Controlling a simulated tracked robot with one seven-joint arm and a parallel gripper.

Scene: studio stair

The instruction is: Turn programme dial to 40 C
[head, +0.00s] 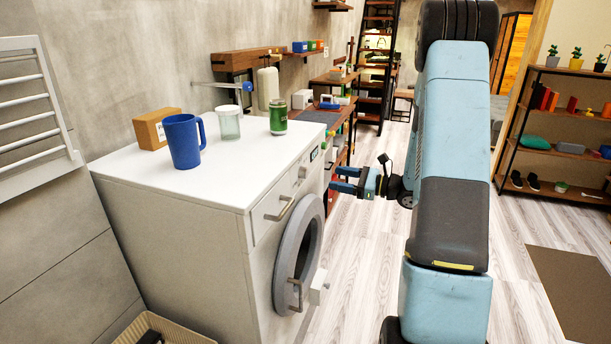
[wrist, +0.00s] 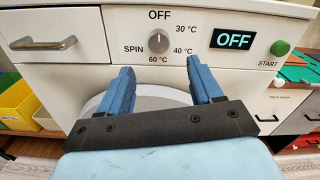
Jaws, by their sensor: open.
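The white washing machine (head: 190,240) stands at the left in the head view. In the wrist view its programme dial (wrist: 159,41) is a small grey knob, ringed by OFF, 30 °C, 40 °C, 60 °C and SPIN labels. Its pale mark seems to point up at OFF. The dark display (wrist: 234,39) right of it reads OFF, with the green START button (wrist: 281,47) beyond. My gripper (head: 346,180) has blue fingers and is open and empty in front of the panel. In the wrist view the fingers (wrist: 160,78) sit apart, below the dial and spread to either side of it, not gripping it.
A drawer handle (wrist: 43,43) is left of the dial. The round door (head: 298,255) is below the panel. A blue mug (head: 183,142), a cardboard box (head: 155,128), a jar (head: 228,123) and a green can (head: 278,118) stand on top. Floor to the right is open.

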